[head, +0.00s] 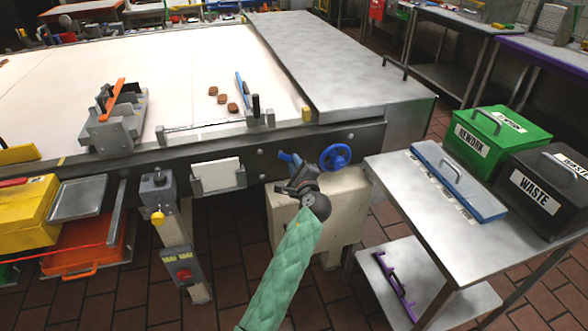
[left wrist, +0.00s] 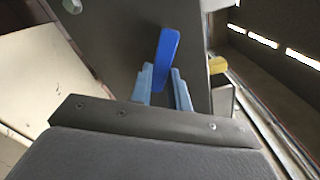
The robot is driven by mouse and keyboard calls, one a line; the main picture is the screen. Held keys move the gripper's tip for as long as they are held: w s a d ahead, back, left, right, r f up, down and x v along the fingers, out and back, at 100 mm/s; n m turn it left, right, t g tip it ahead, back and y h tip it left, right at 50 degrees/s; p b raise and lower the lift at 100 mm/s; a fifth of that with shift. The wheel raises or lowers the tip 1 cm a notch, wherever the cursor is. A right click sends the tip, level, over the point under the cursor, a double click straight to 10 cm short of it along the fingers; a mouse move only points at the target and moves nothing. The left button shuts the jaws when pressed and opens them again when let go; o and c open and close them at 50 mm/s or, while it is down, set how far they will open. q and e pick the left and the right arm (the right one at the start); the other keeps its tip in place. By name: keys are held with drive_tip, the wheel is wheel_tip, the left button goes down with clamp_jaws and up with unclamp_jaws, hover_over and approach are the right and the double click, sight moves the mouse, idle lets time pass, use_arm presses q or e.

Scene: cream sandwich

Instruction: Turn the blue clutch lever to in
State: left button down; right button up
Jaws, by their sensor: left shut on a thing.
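The blue clutch lever (left wrist: 168,52) stands up between the light blue fingers of my left gripper (left wrist: 162,78) in the left wrist view, its upper part sticking out beyond the fingertips. My left gripper is shut on it. In the head view, my left gripper (head: 292,166) is at the front side of the belt machine, just left of a blue handwheel (head: 335,157). There the gripper and hand hide most of the lever, and I cannot read any in or out marking. My right gripper is not in view.
A steel side table (head: 400,180) at the right holds a green REWORK bin (head: 500,140), a black WASTE bin (head: 540,190) and a blue-lidded tray (head: 458,182). A post with a red button (head: 184,274) stands left of my arm. Brown biscuits (head: 221,98) lie on the pale belt (head: 180,60).

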use_arm(q)
drive_tip(key=shift+r, duration=0.1)
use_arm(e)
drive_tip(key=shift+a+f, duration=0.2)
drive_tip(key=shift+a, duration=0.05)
use_arm(q)
drive_tip(key=c, duration=1.3)
unclamp_jaws()
drive_tip(key=p+v, duration=0.1)
drive_tip(key=v, duration=0.7)
drive_tip(key=shift+p, duration=0.3)
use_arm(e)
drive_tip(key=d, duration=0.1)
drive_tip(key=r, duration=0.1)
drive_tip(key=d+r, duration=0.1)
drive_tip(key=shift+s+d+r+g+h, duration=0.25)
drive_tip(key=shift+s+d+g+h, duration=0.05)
use_arm(q)
drive_tip(key=shift+w+n, duration=0.1)
drive_tip(key=shift+n, duration=0.2)
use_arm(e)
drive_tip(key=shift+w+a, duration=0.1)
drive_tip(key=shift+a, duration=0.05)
